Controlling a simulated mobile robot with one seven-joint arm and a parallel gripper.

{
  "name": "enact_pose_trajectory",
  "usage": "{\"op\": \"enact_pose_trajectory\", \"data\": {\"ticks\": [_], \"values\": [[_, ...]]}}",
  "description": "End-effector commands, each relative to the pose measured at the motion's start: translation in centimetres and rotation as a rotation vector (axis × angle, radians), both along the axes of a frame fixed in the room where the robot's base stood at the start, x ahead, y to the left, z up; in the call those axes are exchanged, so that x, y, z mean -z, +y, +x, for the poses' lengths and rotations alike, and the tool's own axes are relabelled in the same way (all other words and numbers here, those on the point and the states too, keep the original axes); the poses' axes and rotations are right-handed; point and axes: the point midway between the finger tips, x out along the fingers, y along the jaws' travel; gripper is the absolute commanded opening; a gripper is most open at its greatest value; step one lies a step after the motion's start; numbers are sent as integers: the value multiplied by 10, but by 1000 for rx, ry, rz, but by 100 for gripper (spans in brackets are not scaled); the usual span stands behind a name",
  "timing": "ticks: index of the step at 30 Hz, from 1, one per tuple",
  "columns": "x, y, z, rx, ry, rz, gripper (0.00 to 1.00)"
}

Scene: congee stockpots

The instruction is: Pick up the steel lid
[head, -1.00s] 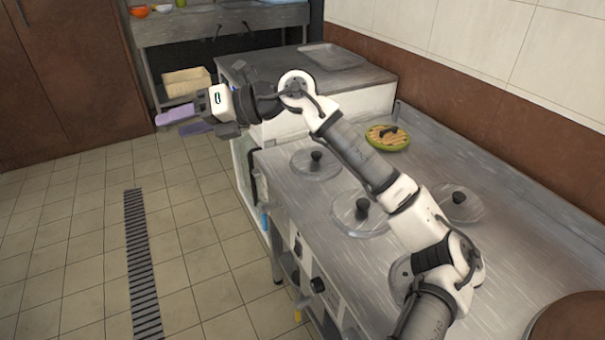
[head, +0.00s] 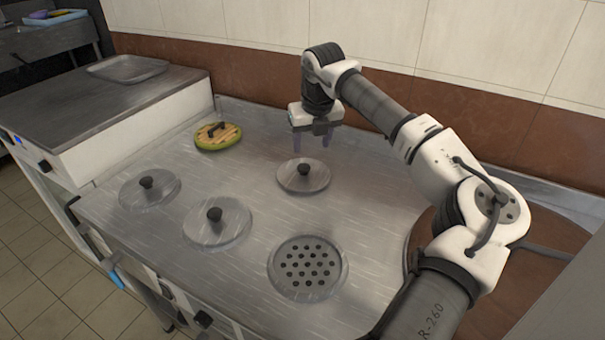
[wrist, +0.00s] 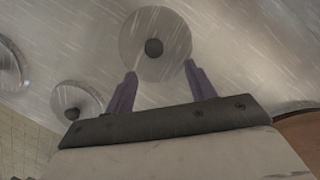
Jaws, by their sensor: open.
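Three round steel lids with black knobs lie on the steel counter: one toward the back (head: 318,180), one in the middle (head: 235,232) and one at the left (head: 135,199). My gripper (head: 312,143) is open and empty above and just behind the back lid, fingers pointing down. In the wrist view a steel lid (wrist: 135,58) with its dark knob lies just beyond the spread fingertips (wrist: 160,69), with the knob roughly centred between them. The fingers overlap its near edge in the picture; contact cannot be told. Two more lids show partly at the left there.
A green-rimmed, wood-patterned lid (head: 205,146) lies at the back left. A perforated round plate (head: 308,292) is set in the counter (head: 375,215) in front. A large brown round surface (head: 530,235) is at the right. A raised block with a tray (head: 128,68) stands left.

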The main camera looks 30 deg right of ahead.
Motion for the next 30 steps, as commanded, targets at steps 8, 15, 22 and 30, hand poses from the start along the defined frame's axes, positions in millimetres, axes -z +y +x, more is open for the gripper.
{"op": "enact_pose_trajectory", "data": {"ticks": [8,15,22,30], "values": [[35,-1,10,-3,0,1,55],[50,2,17,-4,-1,4,55],[82,4,28,-4,-1,4,55],[86,3,29,-4,-1,2,52]]}}
